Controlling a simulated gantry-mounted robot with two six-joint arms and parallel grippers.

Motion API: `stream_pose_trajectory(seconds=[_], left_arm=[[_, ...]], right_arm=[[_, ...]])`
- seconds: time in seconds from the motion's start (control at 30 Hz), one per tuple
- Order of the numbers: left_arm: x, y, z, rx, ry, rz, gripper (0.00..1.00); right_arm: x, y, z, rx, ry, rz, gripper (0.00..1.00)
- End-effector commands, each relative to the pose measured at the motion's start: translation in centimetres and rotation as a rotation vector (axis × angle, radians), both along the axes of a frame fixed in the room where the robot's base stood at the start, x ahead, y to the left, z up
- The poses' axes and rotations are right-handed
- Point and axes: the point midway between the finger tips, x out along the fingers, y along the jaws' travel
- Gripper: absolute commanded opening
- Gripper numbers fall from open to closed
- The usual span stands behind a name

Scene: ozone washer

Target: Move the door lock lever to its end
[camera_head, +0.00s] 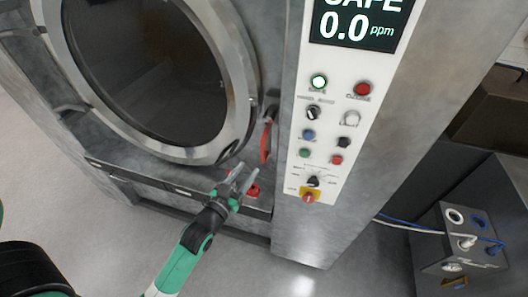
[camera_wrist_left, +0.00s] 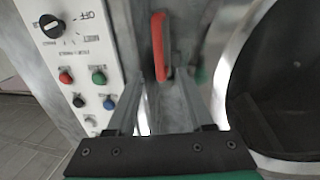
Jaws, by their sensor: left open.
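The door lock lever is a red handle (camera_head: 266,140) on the washer's front, between the round door and the white control panel. It stands roughly upright in the head view. In the left wrist view the red lever (camera_wrist_left: 159,46) shows near the top, ahead of and between the lines of my two fingers. My left gripper (camera_head: 243,176) is open and empty, below and slightly left of the lever in the head view. Its fingers (camera_wrist_left: 158,95) appear apart from the lever. My right gripper is in neither view.
The round glass door (camera_head: 150,70) is closed, left of the lever. The control panel (camera_head: 325,150) with knobs and buttons is to the right. A red knob (camera_head: 253,190) sits on the lower ledge near my gripper. A grey box with cables (camera_head: 462,242) stands far right.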

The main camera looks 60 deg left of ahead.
Motion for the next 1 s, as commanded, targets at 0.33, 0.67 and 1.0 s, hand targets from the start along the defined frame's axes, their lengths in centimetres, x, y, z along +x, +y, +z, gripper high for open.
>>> stream_pose_trajectory(seconds=[0.33,0.67,1.0], left_arm=[[6.2,4.4,0.2,0.001,-0.002,-0.001,0.52],[8.5,6.0,0.1,0.001,-0.001,-0.001,0.52],[8.5,6.0,0.1,0.001,-0.001,-0.001,0.21]], right_arm=[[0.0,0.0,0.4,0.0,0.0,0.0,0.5],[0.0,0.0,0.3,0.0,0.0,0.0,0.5],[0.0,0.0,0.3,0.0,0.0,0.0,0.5]])
